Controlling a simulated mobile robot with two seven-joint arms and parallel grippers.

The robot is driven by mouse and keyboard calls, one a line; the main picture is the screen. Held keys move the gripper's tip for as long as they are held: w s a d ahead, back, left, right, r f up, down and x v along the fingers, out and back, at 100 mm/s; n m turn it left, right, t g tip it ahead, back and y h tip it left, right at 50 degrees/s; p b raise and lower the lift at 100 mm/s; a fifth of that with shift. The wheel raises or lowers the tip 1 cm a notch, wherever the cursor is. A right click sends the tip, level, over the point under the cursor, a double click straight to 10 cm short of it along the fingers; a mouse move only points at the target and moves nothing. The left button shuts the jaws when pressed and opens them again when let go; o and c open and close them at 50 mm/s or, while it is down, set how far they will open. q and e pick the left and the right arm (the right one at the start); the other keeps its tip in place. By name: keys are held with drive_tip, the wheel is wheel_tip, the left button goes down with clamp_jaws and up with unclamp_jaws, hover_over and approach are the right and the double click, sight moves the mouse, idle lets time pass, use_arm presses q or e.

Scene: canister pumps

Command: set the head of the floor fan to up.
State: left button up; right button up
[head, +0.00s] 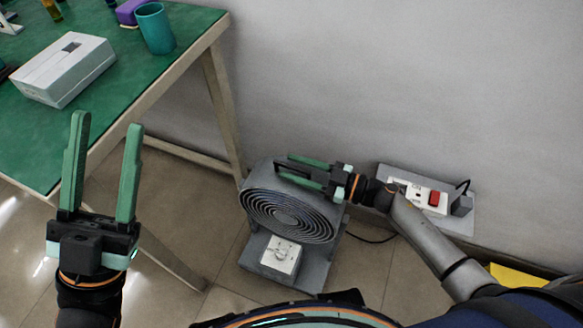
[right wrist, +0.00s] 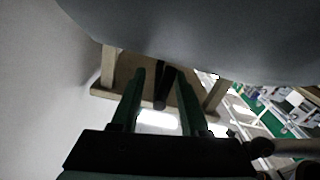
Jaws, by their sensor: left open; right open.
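The grey floor fan (head: 325,222) stands on the floor near the wall, its round dark grille (head: 288,215) facing my side. A white panel with a knob (head: 281,256) sits low on its front. My right gripper (head: 284,166) is open at the top of the fan's head. In the right wrist view, the grey curved fan body (right wrist: 200,35) fills the top, and a dark bar (right wrist: 160,92) shows between the open fingers (right wrist: 160,75); contact cannot be told. My left gripper (head: 108,120) is open and empty, left of the fan.
A green-topped table (head: 120,90) stands at the left with a white box (head: 65,70) and a teal cup (head: 155,28). Its legs are left of the fan. A power strip with a red switch (head: 434,198) is at the wall, right of the fan. A yellow thing (head: 515,277) lies lower right.

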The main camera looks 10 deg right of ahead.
drive_tip(key=shift+w+a, duration=0.35)
drive_tip(key=shift+a, duration=0.15)
clamp_jaws()
idle(1.2)
